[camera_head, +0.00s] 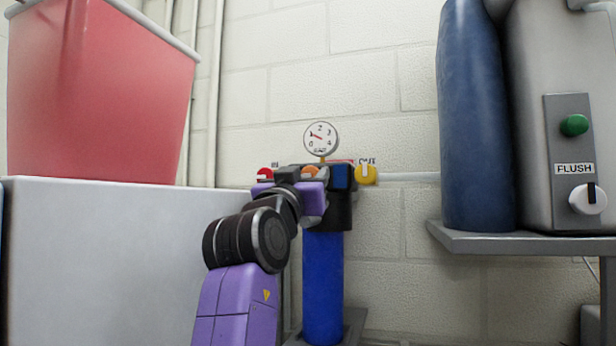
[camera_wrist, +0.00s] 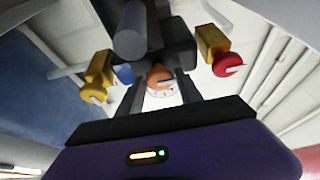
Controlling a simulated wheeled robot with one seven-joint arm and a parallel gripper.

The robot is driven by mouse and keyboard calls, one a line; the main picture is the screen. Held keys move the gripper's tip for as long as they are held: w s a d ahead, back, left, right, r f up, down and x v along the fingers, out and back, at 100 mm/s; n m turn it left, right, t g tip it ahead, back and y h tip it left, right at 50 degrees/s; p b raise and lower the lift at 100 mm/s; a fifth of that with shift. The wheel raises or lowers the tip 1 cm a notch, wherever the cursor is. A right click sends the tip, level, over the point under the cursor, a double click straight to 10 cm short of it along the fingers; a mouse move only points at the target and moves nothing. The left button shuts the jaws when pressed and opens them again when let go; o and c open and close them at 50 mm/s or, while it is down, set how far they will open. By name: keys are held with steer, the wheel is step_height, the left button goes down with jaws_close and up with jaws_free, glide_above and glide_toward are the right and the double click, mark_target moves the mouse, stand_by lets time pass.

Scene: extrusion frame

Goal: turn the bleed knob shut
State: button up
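The small orange knob (camera_wrist: 158,77), which I take for the bleed knob, sits between my gripper's fingers in the wrist view. My gripper (camera_wrist: 160,84) is open, with one dark finger on each side of the knob; I cannot tell whether either finger touches it. In the head view the orange knob (camera_head: 310,171) shows just above my gripper's purple body, in front of the black filter head (camera_head: 339,206). My fingertips are hidden there. A round gauge (camera_head: 321,138) stands above, its needle toward the left side of the dial.
A red knob (camera_head: 265,174) at IN and a yellow knob (camera_head: 366,174) at OUT flank the orange one closely. A blue filter housing (camera_head: 322,285) hangs below. A white block with a red bin (camera_head: 100,95) stands left; a shelf (camera_head: 520,240) with a blue tank stands right.

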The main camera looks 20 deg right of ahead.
jaws_close()
